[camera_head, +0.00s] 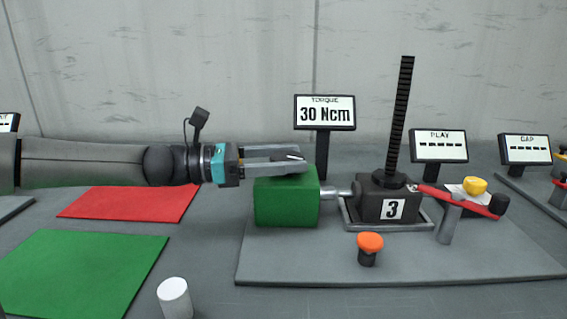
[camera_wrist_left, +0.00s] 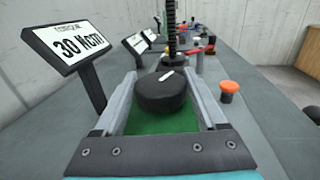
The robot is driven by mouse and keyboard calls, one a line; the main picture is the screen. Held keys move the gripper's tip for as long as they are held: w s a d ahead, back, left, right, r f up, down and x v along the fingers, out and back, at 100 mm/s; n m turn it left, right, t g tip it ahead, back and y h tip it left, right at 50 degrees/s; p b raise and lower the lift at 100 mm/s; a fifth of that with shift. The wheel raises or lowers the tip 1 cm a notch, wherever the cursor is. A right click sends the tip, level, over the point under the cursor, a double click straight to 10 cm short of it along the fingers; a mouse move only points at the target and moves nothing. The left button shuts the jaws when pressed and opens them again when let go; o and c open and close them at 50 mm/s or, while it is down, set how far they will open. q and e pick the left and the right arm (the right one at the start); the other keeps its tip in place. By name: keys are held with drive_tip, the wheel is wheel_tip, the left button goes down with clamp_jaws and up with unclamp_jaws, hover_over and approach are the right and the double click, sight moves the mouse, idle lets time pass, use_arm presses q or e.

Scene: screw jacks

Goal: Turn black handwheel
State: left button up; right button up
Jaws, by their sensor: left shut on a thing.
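The black handwheel (camera_wrist_left: 160,92) is a short dark disc with a white mark on top, upright over the green block (camera_head: 287,200). In the left wrist view it lies between the two fingers of my left gripper (camera_wrist_left: 165,90). In the head view the fingers of the left gripper (camera_head: 280,158) reach in from the left over the block and largely hide the wheel. The gripper is shut on the wheel. A shaft (camera_head: 338,192) joins the block to the dark jack body (camera_head: 388,205) marked 3. My right gripper is not in view.
A torque display (camera_head: 325,112) reading 30 Ncm stands behind the block. A tall toothed spindle (camera_head: 400,115) rises from the jack. An orange button (camera_head: 370,244), a red lever (camera_head: 465,202) and a PLAY display (camera_head: 438,145) are nearby. A white cylinder (camera_head: 174,298) stands in front.

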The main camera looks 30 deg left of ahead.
use_arm(q)
drive_tip(key=shift+f, duration=0.3)
drive_tip(key=o, duration=1)
drive_tip(key=shift+d, duration=0.15)
drive_tip(key=shift+o, duration=0.6)
drive_tip(key=shift+w+d, duration=0.1)
drive_tip(key=shift+w, duration=0.1)
drive_tip(key=shift+o, duration=1)
drive_tip(key=shift+r, duration=0.1)
drive_tip(key=shift+s, duration=0.1)
